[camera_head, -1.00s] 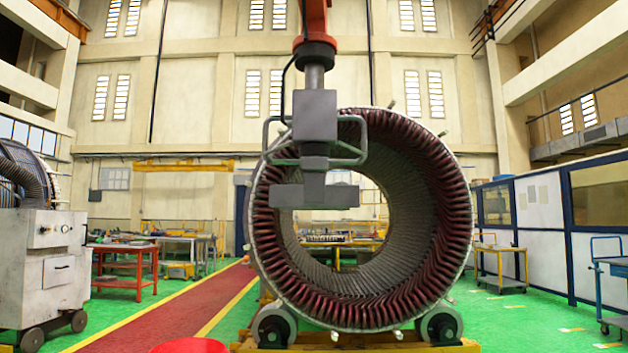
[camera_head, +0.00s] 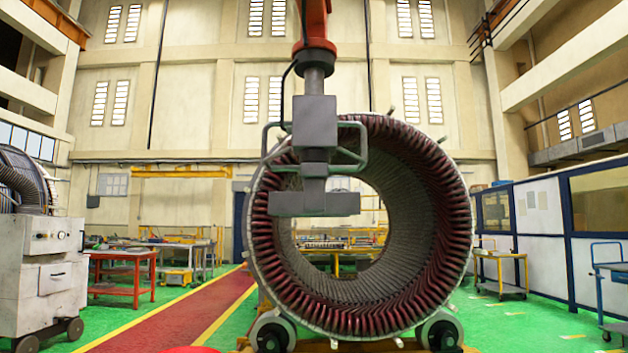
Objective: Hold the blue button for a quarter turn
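A large stator ring (camera_head: 452,225) with dark red windings stands upright on rollers (camera_head: 272,334) in the middle of the view. A grey tool head (camera_head: 315,130) with handles hangs in front of its left side from an orange arm (camera_head: 315,22). No blue button shows in this view. Neither of my grippers is in view.
A red rounded thing (camera_head: 190,350) shows at the bottom edge. A grey wheeled cabinet (camera_head: 42,275) stands at the left and a red table (camera_head: 125,275) behind it. A red walkway (camera_head: 180,315) with yellow edges runs back. Carts and blue-framed partitions (camera_head: 560,230) line the right.

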